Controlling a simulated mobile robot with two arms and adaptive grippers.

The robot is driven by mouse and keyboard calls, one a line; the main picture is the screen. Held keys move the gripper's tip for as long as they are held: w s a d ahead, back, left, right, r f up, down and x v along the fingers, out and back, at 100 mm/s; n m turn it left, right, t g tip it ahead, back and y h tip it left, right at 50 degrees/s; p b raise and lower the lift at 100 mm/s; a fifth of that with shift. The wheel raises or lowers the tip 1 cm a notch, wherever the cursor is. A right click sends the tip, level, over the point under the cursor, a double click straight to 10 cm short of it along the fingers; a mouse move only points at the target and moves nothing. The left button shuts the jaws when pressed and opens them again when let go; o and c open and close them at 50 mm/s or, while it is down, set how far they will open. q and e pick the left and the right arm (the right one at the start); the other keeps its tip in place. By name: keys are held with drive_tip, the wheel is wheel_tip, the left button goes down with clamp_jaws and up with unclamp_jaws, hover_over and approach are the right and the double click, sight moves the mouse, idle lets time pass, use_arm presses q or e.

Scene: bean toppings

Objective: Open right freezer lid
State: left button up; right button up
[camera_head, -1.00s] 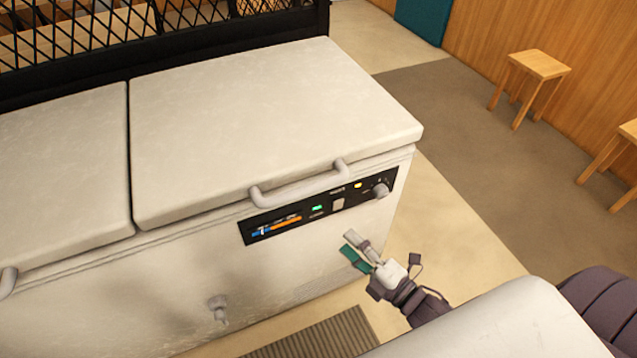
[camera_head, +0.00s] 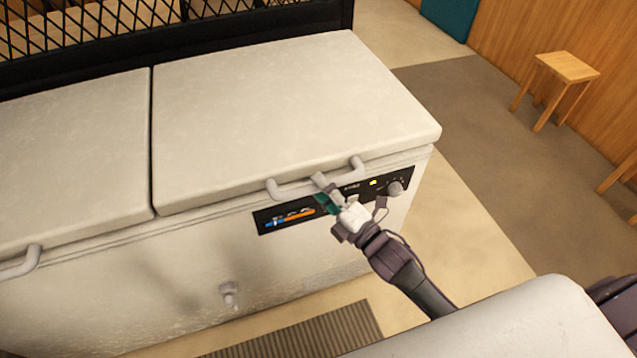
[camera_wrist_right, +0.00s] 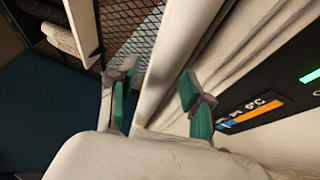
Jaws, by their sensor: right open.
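The chest freezer's right lid (camera_head: 290,110) is white and lies shut. Its grey bar handle (camera_head: 318,178) runs along the front edge. My right gripper (camera_head: 324,192) is at the freezer front, just below the handle's middle in the head view, and covers part of the control panel. In the right wrist view the green-padded fingers (camera_wrist_right: 155,100) stand apart, with a pale bar-like edge (camera_wrist_right: 178,55) running between them. I cannot tell whether the fingers touch the handle. My left gripper is not in view.
The freezer's left lid (camera_head: 75,160) is shut, with its own handle (camera_head: 22,262). The black panel (camera_head: 290,216) and a drain tap (camera_head: 229,293) are on the front. A black mesh rack (camera_head: 170,25) stands behind. A wooden stool (camera_head: 566,68) stands right; floor between is clear.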

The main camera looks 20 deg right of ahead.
drive_tip(key=shift+w+a, duration=0.2)
drive_tip(key=shift+w, duration=0.15)
drive_tip(key=shift+c, duration=0.3)
clamp_jaws()
